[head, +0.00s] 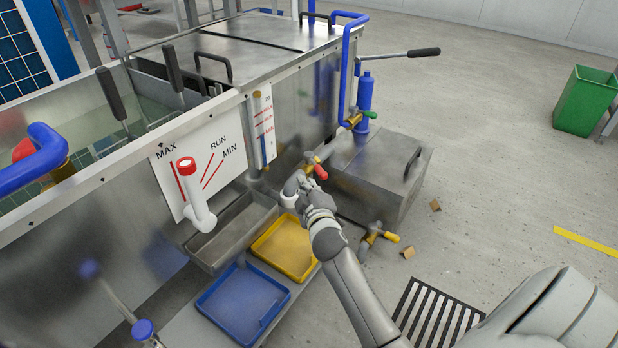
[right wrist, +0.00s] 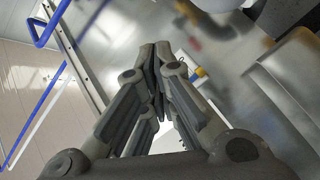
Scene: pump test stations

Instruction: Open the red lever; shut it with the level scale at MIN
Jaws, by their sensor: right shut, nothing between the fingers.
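The red lever (head: 320,171) sits on a brass valve at the side of the metal tank, above the grey box's left end. My right gripper (head: 298,185) is just left of and below it, with shut, empty fingers; I cannot tell whether they touch the valve. The shut fingertips also show in the right wrist view (right wrist: 155,58), with a blurred red and brass shape behind them. The level scale (head: 265,117) is a narrow white strip with red marks on the tank's front. A blue column shows along its lower part; its exact reading is too small to tell. My left gripper is out of view.
A large MAX/RUN/MIN plate (head: 200,163) has a white pipe with a red top before it. A grey trough (head: 232,232), a yellow tray (head: 285,248) and a blue tray (head: 243,304) lie below.

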